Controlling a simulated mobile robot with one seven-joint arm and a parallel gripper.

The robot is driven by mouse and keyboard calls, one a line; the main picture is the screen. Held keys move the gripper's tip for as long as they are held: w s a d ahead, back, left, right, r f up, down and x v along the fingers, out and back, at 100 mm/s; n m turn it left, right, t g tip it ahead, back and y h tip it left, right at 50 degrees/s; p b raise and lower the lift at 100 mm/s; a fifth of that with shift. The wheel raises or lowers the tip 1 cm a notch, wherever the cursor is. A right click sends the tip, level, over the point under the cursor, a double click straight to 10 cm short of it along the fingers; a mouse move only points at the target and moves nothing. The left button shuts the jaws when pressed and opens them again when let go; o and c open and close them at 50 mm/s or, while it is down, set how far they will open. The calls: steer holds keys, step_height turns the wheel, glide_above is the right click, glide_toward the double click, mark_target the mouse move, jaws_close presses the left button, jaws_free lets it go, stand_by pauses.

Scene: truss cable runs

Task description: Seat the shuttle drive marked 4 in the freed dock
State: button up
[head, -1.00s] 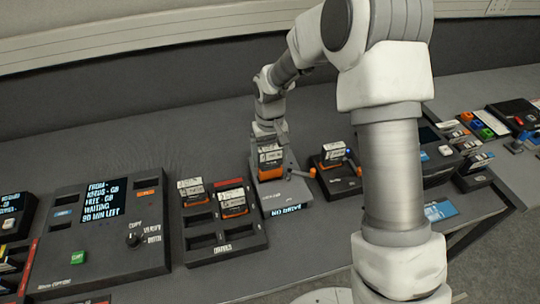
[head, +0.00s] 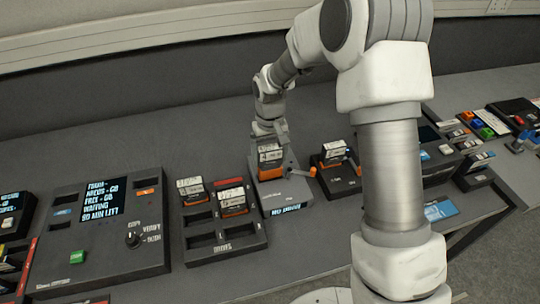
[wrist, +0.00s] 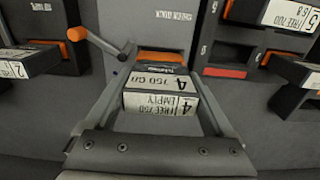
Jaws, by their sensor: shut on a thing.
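The shuttle drive marked 4 (wrist: 160,103), with a white label and an orange end, is between the fingers of my gripper (wrist: 158,72). In the head view my gripper (head: 269,137) is shut on this drive (head: 270,160), which stands upright at the middle dock (head: 290,194). How deep it sits in the slot is hidden. The dock's lever with an orange knob (wrist: 77,34) sticks out to one side. Its front display is lit, but the text is too small to read surely.
Another dock (head: 340,185) to the right holds a drive marked 2 (wrist: 18,66). A rack (head: 225,243) to the left holds two drives and has empty slots. A console (head: 100,235) with a lit screen, green button and knob stands farther left. Bare table lies behind.

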mark_target(270, 147)
steer(key=shift+f+b, duration=1.55)
steer(key=shift+f, duration=0.5)
stand_by(1.5)
steer(key=o, duration=1.5)
steer(key=shift+r+p, duration=2.5)
steer(key=shift+r, duration=1.25)
